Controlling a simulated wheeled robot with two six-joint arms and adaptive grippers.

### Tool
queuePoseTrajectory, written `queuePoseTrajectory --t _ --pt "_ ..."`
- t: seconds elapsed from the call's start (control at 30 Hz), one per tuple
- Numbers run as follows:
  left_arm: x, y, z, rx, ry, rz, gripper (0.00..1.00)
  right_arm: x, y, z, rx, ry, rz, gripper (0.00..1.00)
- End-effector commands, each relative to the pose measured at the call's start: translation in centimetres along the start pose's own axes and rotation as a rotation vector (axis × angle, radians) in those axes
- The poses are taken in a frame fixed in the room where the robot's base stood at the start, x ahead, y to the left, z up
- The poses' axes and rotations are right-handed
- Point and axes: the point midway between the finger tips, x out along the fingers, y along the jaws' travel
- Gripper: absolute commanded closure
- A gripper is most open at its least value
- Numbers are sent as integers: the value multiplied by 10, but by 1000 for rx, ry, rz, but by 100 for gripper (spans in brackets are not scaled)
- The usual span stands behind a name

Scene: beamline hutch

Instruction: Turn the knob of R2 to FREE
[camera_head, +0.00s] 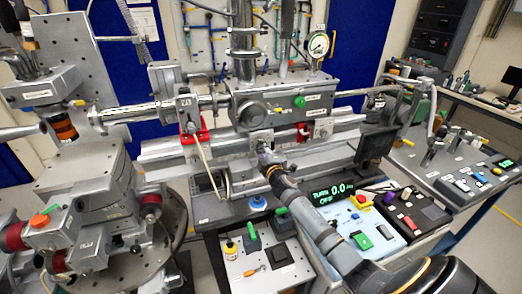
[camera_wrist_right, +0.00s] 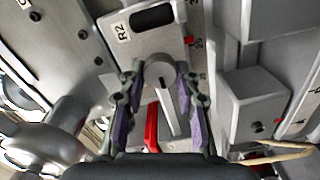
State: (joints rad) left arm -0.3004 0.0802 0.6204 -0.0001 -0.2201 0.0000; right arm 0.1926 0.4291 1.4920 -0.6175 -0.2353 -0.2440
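The R2 carriage (camera_wrist_right: 143,47) is a light grey block with a white R2 label and a dark window in the right wrist view. Its knob (camera_wrist_right: 160,73) is a grey round piece with a small dark mark. The fingertips of my right gripper (camera_wrist_right: 161,68) are on either side of the knob, close to its edges; whether both touch it I cannot tell. In the head view my right gripper (camera_head: 266,157) reaches the small grey carriage (camera_head: 260,138) on the rail and hides most of its front. No FREE marking is readable. My left gripper is out of view.
A red lever (camera_wrist_right: 152,128) lies below the knob in the wrist view. A neighbouring grey block (camera_wrist_right: 250,105) stands to the right.

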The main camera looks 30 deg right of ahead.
Motion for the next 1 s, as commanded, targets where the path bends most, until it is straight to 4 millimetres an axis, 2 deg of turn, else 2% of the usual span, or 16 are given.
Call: queuePoseTrajectory --t 0.33,0.43,0.8,1.0 --pt "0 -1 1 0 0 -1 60 -1 0 0 1 0 0 58" --pt "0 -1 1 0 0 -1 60 -10 -1 1 -3 -1 -2 58" --pt "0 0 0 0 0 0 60 -94 -1 0 -3 3 -3 58" --pt "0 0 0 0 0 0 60 -117 0 0 -2 0 -1 58"
